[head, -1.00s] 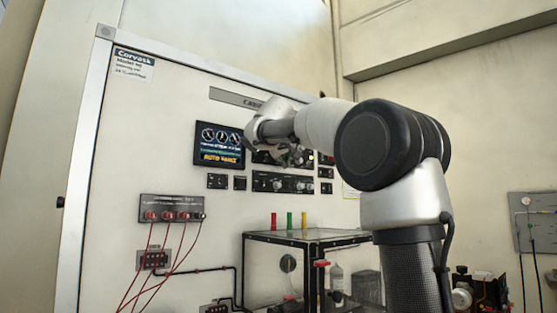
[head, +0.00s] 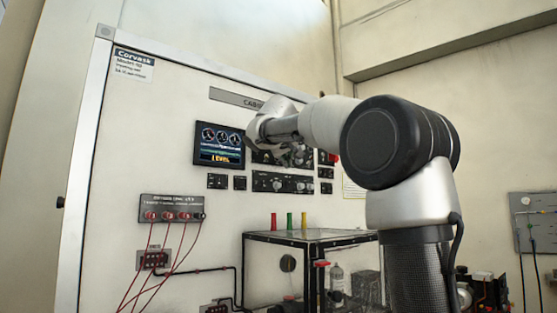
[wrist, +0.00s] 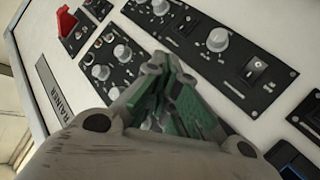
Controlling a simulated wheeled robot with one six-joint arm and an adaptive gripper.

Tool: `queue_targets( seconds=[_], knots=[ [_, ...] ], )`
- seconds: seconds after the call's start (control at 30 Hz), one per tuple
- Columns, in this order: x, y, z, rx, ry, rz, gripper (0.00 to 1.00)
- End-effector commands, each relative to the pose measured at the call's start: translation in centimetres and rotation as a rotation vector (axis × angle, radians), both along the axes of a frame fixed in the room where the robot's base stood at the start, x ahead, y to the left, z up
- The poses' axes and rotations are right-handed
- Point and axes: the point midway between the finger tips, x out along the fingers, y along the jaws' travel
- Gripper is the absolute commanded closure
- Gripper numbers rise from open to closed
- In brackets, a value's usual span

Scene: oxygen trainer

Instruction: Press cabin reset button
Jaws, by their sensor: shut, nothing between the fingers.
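The upright trainer panel (head: 130,120) carries a display (head: 219,146) that reads LEVEL, with knob and switch modules (head: 283,183) to its right. My gripper (head: 298,158) is in front of the upper modules and hides part of them. In the wrist view my gripper (wrist: 158,85) is shut and empty, its green-padded fingers together before a black module with knobs (wrist: 118,55). A red guarded switch or button (wrist: 68,22) shows at the upper left there, apart from the fingers. I cannot tell which control is the cabin reset button, nor whether the fingertips touch the panel.
A clear box with a black frame (head: 310,237) stands below, with red, green and yellow posts (head: 290,220) above it. Red leads hang from a jack strip (head: 172,208) at the left. A small board (head: 535,222) is on the right wall.

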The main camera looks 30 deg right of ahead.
Motion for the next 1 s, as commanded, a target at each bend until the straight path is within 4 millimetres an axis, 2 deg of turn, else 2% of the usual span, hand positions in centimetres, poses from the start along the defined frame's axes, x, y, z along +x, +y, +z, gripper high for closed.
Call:
queue_targets(
  seconds=[0.37,0.8,1.0],
  knots=[
    [-0.3,-0.1,0.0,0.0,0.001,0.0,1.0],
    [-4.3,-0.8,0.0,0.0,0.001,-0.001,1.0],
    [-5.2,-1.0,0.0,0.0,0.001,-0.001,1.0]
  ],
)
